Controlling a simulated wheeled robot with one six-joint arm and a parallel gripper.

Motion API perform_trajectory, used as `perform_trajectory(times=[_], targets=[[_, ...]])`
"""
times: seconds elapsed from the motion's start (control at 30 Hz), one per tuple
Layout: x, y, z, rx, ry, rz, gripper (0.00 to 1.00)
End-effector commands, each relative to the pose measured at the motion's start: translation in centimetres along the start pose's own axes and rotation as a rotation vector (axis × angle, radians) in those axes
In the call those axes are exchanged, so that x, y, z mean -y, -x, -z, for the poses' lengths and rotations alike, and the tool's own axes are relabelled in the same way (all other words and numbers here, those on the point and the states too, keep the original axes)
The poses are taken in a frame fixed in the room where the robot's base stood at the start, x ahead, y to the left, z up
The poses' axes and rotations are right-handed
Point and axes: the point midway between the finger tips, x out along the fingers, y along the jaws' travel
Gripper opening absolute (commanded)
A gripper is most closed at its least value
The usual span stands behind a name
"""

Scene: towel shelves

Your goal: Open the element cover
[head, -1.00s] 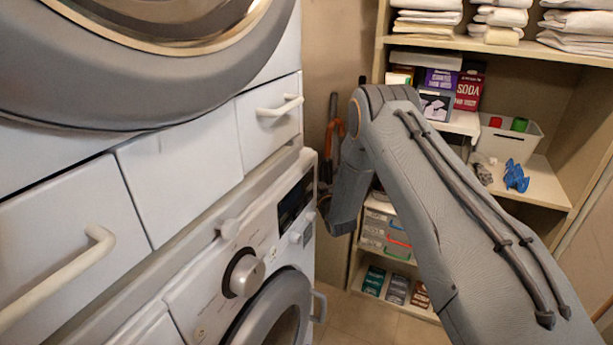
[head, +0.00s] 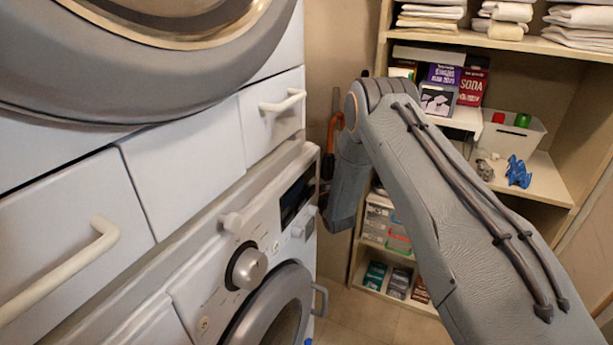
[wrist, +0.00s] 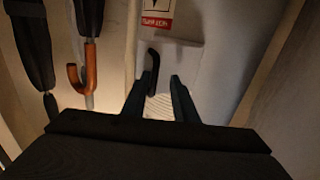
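In the wrist view, a pale grey panel (wrist: 187,62), which looks like the element cover, stands on the wall ahead. A dark hooked handle (wrist: 152,68) sits on its left part. My gripper (wrist: 157,90) is open, its two black fingers pointing toward the panel. The handle shows just above the gap between the fingertips, nearer the left one. I cannot tell whether they touch. A pale ribbed patch shows between the fingers. In the head view my gripper and the cover are hidden behind my arm and the washer.
An umbrella with a wooden hook handle (wrist: 84,78) hangs left of the panel. A red and white label (wrist: 158,14) is above it. In the head view a washer (head: 215,275) stands left, and shelves (head: 560,185) with boxes and towels stand right. Floor shows between them.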

Motion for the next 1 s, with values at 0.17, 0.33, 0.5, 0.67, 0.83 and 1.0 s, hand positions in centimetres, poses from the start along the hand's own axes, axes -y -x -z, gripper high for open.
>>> perform_trajectory(times=[0.17, 0.33, 0.5, 0.67, 0.83, 1.0], targets=[[-0.5, 0.1, 0.0, 0.001, -0.001, -0.008, 0.26], [-0.5, 0.1, 1.0, 0.000, -0.001, -0.008, 0.26], [-0.4, 0.0, 3.6, -0.002, 0.000, -0.006, 0.26], [-0.2, -0.1, 6.4, -0.002, 0.000, -0.003, 0.26], [-0.1, -0.1, 8.7, -0.001, 0.000, -0.002, 0.26], [-0.1, 0.0, 9.8, 0.000, -0.001, -0.001, 0.26]])
